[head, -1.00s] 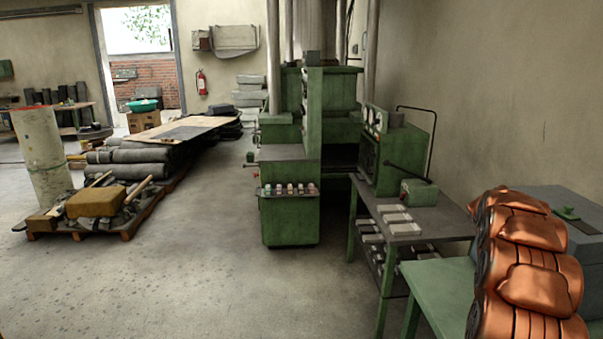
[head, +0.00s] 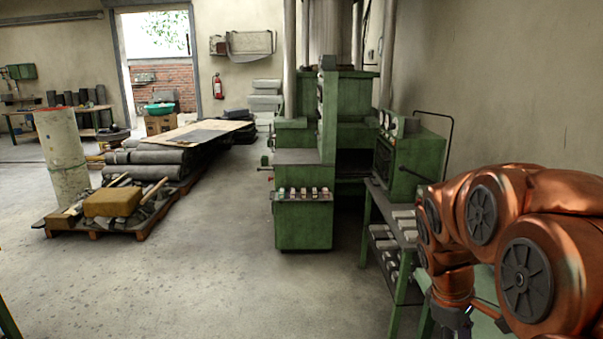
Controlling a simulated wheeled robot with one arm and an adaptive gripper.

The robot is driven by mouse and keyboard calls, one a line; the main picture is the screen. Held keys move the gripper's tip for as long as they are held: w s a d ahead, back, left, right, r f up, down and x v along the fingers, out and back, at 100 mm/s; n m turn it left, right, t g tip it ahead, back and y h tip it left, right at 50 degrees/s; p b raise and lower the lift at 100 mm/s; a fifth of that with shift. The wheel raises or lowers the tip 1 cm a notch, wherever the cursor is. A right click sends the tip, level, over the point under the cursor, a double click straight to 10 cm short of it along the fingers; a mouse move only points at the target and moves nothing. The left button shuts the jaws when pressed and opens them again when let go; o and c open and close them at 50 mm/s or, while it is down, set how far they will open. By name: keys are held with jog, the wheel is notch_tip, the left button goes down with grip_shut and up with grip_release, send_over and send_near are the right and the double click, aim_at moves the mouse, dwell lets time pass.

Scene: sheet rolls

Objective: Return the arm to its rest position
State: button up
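My copper-coloured arm (head: 480,225) fills the lower right of the head view, bent with its round joint covers facing me. One link points down over a green table. At its lower end a dark part of my gripper (head: 456,322) shows at the bottom edge. Its fingers are cut off by the frame, so I cannot tell whether it is open or shut, or whether it holds anything.
Green table (head: 484,287) is under my arm. A green machine (head: 303,223) and a shelf stand with grey blocks (head: 383,244) are close by. A loaded pallet (head: 110,228) and stacked rolls (head: 150,160) lie left. The concrete floor (head: 200,280) between is clear.

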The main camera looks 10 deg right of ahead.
jog(key=s+a+f+m+y, duration=0.2)
jog(key=s+a+m, duration=0.3)
jog(key=s+a, duration=1.2)
jog(key=shift+s+f+m+g+y+b, duration=0.3)
jog(key=shift+s+f+m+y+b, duration=0.1)
jog(key=shift+y, duration=0.1)
jog(key=shift+d, duration=0.1)
